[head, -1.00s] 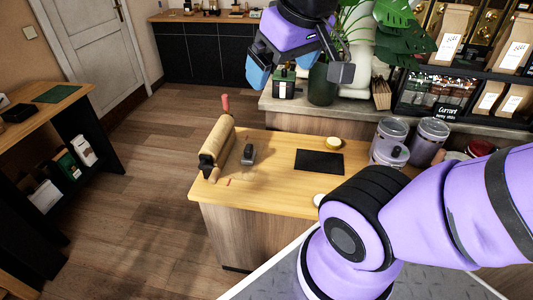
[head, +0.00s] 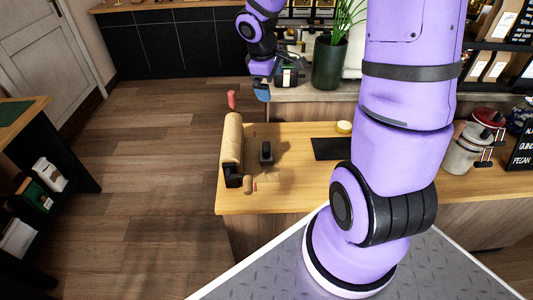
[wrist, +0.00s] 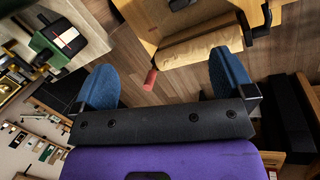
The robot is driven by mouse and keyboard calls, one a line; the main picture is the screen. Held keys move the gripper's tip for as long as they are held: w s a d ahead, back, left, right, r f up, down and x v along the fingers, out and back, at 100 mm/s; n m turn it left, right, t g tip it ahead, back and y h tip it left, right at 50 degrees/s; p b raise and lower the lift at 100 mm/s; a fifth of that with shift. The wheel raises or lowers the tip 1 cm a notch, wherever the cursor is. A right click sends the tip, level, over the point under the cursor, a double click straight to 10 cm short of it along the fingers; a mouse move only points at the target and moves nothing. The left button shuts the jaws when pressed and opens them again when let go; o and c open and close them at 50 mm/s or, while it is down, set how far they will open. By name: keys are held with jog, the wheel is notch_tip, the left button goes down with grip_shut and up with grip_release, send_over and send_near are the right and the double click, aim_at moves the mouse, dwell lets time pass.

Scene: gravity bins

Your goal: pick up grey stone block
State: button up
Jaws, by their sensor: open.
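A small dark grey block-like piece (head: 266,152) stands on the wooden counter in the head view, just right of a brown paper roll. It is the closest match to the grey stone block, but its material is too small to tell. In the wrist view a dark piece (wrist: 180,4) shows at the top edge, partly cut off. My gripper (head: 263,92) is above and beyond the counter's far left part, away from the piece. In the wrist view its blue fingers (wrist: 165,80) are wide apart with nothing between them.
The paper roll (head: 232,142) lies along the counter's left edge, with a red-pink piece (head: 231,100) at its far end. A black slab (head: 331,149) lies to the right. A potted plant (head: 329,62) stands behind. Bare counter (head: 285,195) shows in front.

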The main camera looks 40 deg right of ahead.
notch_tip(320, 180, down, 12)
jog(key=w+d+n+y, duration=0.1)
jog(key=w+d+n, duration=0.1)
jog(key=w, duration=0.1)
jog(key=n+g+y, duration=0.1)
jog(key=n+y, duration=0.1)
send_over(266, 145)
jog(key=f, duration=0.8)
jog(key=shift+s+f, duration=0.3)
jog(key=shift+f, duration=0.05)
notch_tip(266, 145, down, 6)
jog(key=shift+f, duration=0.1)
jog(key=shift+w+f, duration=0.15)
jog(key=shift+f, duration=1.1)
jog(key=shift+w+f, duration=0.1)
jog(key=shift+f, duration=1.1)
jog(key=c, duration=1.4)
jog(key=shift+r, duration=0.1)
